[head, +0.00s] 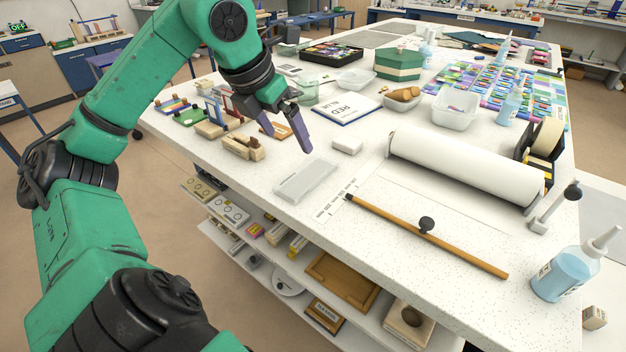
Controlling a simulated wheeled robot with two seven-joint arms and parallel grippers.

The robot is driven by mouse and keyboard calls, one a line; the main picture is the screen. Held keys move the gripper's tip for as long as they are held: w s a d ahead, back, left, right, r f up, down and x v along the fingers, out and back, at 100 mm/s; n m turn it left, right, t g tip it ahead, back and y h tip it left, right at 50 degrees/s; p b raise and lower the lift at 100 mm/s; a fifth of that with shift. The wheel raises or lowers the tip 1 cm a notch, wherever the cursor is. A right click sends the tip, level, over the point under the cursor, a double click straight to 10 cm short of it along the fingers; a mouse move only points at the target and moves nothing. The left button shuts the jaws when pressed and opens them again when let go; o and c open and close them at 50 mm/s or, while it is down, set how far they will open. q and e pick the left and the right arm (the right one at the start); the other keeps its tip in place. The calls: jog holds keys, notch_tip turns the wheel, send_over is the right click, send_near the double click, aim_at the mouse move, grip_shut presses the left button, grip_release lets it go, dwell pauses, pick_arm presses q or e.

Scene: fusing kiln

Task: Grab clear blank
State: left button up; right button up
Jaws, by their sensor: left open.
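The clear blank (307,180) looks like a flat, pale, translucent rectangular slab. It lies on the white speckled worktop near its front edge. My left gripper (302,126) is open and empty, above the worktop. In the picture it is just above and slightly left of the blank, apart from it. My right gripper is not in view.
A small white block (347,145) lies right of the blank. A wooden rod (425,236) and a white paper roll (465,166) lie further right. Wooden blocks (242,147) stand to the left. A blue-edged book (346,108) lies behind.

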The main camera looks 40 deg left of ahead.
aim_at(307, 174)
pick_arm(q)
jog(key=p+x, duration=0.1)
jog(key=x, duration=1.2)
jog(key=shift+a, duration=0.1)
jog(key=shift+r, duration=0.1)
grip_shut()
jog(key=shift+r, duration=0.1)
